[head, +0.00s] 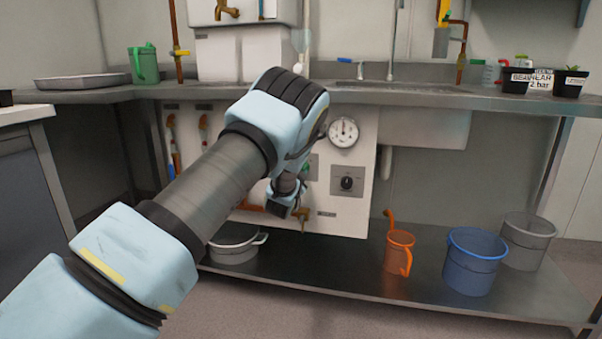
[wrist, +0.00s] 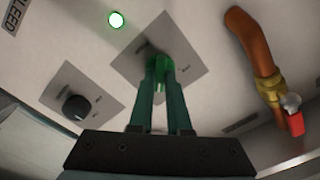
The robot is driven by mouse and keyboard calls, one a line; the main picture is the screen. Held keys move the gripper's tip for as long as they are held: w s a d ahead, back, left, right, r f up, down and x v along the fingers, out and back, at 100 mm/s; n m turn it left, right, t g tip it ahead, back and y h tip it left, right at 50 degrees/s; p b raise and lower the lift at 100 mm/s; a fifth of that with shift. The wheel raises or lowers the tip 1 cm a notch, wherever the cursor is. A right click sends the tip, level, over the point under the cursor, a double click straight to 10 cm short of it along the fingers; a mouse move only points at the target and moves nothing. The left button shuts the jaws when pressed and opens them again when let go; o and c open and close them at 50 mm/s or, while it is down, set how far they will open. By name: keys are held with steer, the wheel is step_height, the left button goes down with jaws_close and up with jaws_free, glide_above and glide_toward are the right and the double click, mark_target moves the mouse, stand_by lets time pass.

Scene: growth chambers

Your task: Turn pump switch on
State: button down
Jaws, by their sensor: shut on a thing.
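In the wrist view my gripper (wrist: 160,68) has both fingers close together on a small green-tinted switch handle (wrist: 160,84). The handle is mostly hidden between the fingers. It sits on a grey square plate (wrist: 186,48) on the white panel; the plate's lettering is too small to read. A round lamp (wrist: 116,20) glows green above and to the left of the plate. In the head view my arm reaches across the panel (head: 352,216) and hides my fingertips and the switch.
A second plate with a black knob (wrist: 76,107) lies left in the wrist view. A copper pipe (wrist: 250,42) with a red-handled valve (wrist: 295,122) is at right. The panel bears a gauge (head: 343,132). Orange jug (head: 398,256) and blue bucket (head: 472,262) stand on the lower shelf.

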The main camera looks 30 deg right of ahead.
steer(key=c, duration=0.9)
jaws_free()
steer(key=shift+o, duration=0.2)
steer(key=shift+s, duration=0.1)
steer(key=p+v, duration=0.1)
steer(key=v, duration=0.9)
steer(key=shift+s+a, duration=0.25)
steer(key=shift+a, duration=0.05)
